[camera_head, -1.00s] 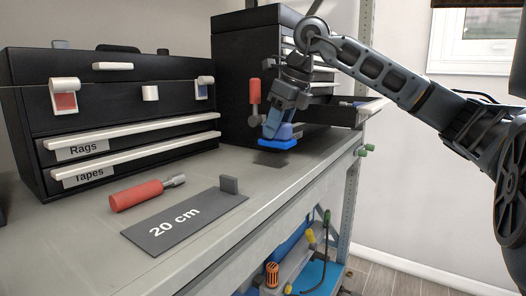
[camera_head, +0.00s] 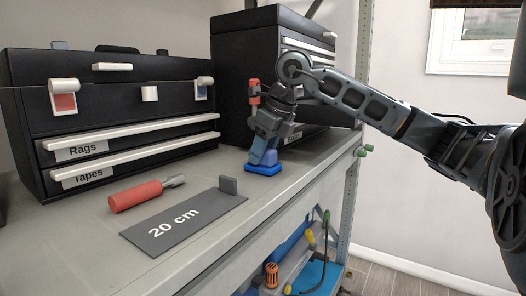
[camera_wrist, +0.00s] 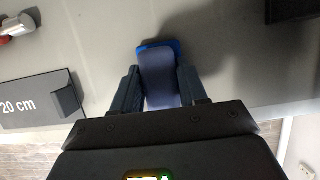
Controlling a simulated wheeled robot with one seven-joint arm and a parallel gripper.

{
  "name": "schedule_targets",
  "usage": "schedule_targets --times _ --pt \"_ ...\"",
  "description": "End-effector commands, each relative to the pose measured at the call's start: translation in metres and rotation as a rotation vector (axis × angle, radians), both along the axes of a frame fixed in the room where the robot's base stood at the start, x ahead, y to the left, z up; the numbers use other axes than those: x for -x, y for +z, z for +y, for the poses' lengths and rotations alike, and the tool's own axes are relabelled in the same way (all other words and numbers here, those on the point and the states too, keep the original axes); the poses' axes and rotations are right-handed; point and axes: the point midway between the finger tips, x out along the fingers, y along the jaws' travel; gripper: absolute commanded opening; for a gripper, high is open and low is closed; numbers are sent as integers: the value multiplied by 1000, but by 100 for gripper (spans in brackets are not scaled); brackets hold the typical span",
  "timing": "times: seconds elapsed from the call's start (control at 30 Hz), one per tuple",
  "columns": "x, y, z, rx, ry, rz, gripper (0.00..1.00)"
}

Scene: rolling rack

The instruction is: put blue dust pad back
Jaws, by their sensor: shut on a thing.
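The blue dust pad (camera_head: 262,169) has a bright blue base and a duller blue upper part. It is low at the grey worktop (camera_head: 215,225), in front of the tall black tool chest (camera_head: 243,62). Its base looks flat and seems to touch the top, though a small gap cannot be ruled out. My gripper (camera_head: 264,150) points down and is shut on the pad's upper part. In the wrist view the pad (camera_wrist: 159,76) sits between the two fingers (camera_wrist: 158,88), its bright blue edge showing beyond them.
A red-handled tool (camera_head: 140,194) lies near a dark "20 cm" plate (camera_head: 178,224) with a small upright block (camera_head: 228,185). A black toolbox (camera_head: 110,110) labelled Rags and Tapes stands left. Another red handle (camera_head: 254,92) is by my wrist. A lower shelf (camera_head: 300,262) holds tools.

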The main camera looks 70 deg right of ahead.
Motion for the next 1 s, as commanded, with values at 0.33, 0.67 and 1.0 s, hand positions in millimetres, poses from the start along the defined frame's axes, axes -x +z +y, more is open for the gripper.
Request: schedule_targets --times 0.33,0.67,1.0 --pt "0 -1 0 0 0 0 68" --pt "0 3 0 -1 0 0 68" --pt "22 57 5 3 -1 -1 68"
